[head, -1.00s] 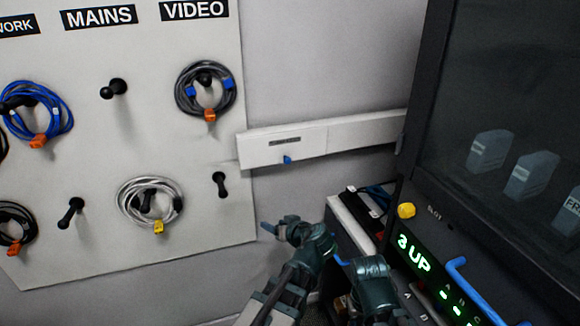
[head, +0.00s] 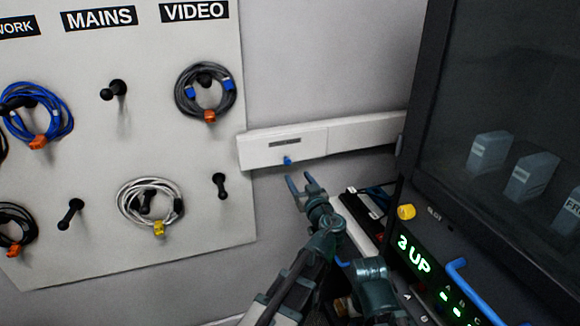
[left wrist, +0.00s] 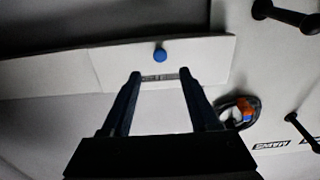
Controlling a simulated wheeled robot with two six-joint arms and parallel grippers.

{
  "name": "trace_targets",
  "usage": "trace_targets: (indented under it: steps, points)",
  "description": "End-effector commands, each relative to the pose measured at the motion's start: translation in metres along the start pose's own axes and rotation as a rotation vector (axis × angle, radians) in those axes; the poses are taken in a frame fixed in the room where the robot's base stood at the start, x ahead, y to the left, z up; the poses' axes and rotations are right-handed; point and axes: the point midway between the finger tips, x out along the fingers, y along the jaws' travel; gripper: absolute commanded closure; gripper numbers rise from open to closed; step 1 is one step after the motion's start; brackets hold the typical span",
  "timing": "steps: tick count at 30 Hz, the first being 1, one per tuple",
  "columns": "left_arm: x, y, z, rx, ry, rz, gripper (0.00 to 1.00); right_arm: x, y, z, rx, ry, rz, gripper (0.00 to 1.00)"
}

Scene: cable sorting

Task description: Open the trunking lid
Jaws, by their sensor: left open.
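The trunking lid (head: 283,150) is a white panel on the wall trunking, with a dark label and a small blue knob (head: 287,160) at its lower edge. It looks closed. My left gripper (head: 299,181) is open and empty, its fingers pointing up just below the knob, apart from it. In the left wrist view, the lid (left wrist: 205,58) and the blue knob (left wrist: 160,55) lie ahead, beyond and between the open fingertips (left wrist: 160,75). My right gripper is not clearly in view.
A board (head: 150,60) with black pegs and coiled cables hangs to the left. A dark cabinet with a screen (head: 510,90) and a blue handle (head: 457,263) stands at the right. A yellow knob (head: 406,212) and a shelf with cables (head: 375,200) are close by my left arm.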

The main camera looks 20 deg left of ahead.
Motion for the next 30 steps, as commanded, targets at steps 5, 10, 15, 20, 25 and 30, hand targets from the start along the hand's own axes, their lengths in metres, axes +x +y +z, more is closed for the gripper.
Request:
trace_targets:
  steps: [5, 10, 15, 20, 25, 30]
  points:
    - [0.040, 0.002, 0.000, 0.000, -0.001, -0.003, 0.39, 0.000, 0.000, 0.000, 0.000, 0.000, 0.000, 0.50]
    - [0.065, 0.001, 0.000, 0.000, -0.001, -0.002, 0.39, 0.000, 0.000, 0.000, 0.000, 0.000, 0.000, 0.50]
    - [0.078, 0.001, 0.000, 0.000, -0.001, -0.001, 0.39, 0.000, 0.000, 0.000, 0.000, 0.000, 0.000, 0.50]
    - [0.083, 0.000, 0.000, 0.000, -0.001, -0.001, 0.39, 0.000, 0.000, 0.000, 0.000, 0.000, 0.000, 0.50]
    - [0.083, 0.000, 0.000, 0.000, -0.001, 0.000, 0.39, 0.000, 0.000, 0.000, 0.000, 0.000, 0.000, 0.50]
    - [0.082, 0.000, 0.000, 0.000, -0.001, -0.001, 0.57, 0.000, 0.000, 0.000, 0.000, 0.000, 0.000, 0.50]
